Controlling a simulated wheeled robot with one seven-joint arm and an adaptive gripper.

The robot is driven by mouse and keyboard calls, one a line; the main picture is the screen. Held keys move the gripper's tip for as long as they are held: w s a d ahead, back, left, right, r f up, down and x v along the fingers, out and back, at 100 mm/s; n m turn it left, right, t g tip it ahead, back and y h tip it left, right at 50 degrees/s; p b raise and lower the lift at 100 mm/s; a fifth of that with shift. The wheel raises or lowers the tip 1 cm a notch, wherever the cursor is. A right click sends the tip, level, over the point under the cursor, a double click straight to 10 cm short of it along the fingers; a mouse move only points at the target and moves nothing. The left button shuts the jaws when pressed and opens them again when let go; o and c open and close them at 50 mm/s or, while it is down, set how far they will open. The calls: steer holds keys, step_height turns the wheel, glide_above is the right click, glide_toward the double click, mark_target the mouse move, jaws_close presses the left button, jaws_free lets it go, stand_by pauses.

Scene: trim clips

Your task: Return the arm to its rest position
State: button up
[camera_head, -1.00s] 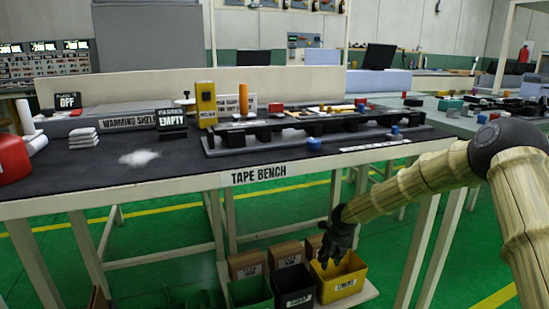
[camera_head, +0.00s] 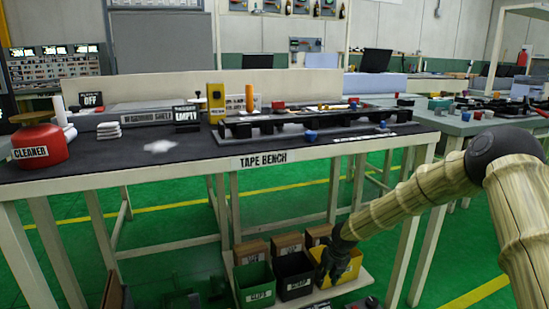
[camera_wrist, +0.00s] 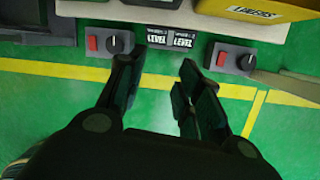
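My arm (camera_head: 410,200) reaches in from the right in the head view, angled down and to the left. My gripper (camera_head: 338,262) hangs low beside the tape bench, in front of the yellow bin (camera_head: 345,272) in that view. In the wrist view my gripper (camera_wrist: 157,75) points at the floor and lower shelf edge, its two dark fingers apart with nothing between them. It touches nothing that I can make out.
The tape bench (camera_head: 330,152) stands ahead, with a red cleaner can (camera_head: 40,140) at its left end. A green bin (camera_head: 254,284) and a black bin (camera_head: 294,275) stand on the low shelf. Small boxes with red buttons (camera_wrist: 92,43) lie near the shelf edge. Green floor (camera_head: 170,225) is open.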

steer(key=s+a+f+m+g+y, duration=0.1)
steer(key=s+a+f+m, duration=0.1)
steer(key=s+f+m, duration=0.55)
steer(key=s+a+f+m, duration=0.2)
steer(key=s+f+m, duration=0.2)
steer(key=s, duration=0.7)
steer(key=s+a+f+m+g+y, duration=0.1)
steer(key=s+a+f+m, duration=0.1)
steer(key=s+f+m, duration=0.55)
steer(key=s+d+m+h, duration=0.1)
steer(key=s+d+m, duration=0.2)
steer(key=s+m, duration=0.5)
steer(key=s+d+m+h, duration=0.1)
steer(key=s+d+m, duration=0.35)
steer(key=s, duration=0.75)
steer(key=s+d+m+h, duration=0.2)
steer(key=s+d+m, duration=0.1)
steer(key=s+m, duration=0.55)
step_height(320, 180, up, 38)
steer(key=n+p, duration=0.1)
steer(key=p, duration=3.6)
steer(key=shift+s+n+g, duration=0.3)
steer(key=shift+s, duration=0.15)
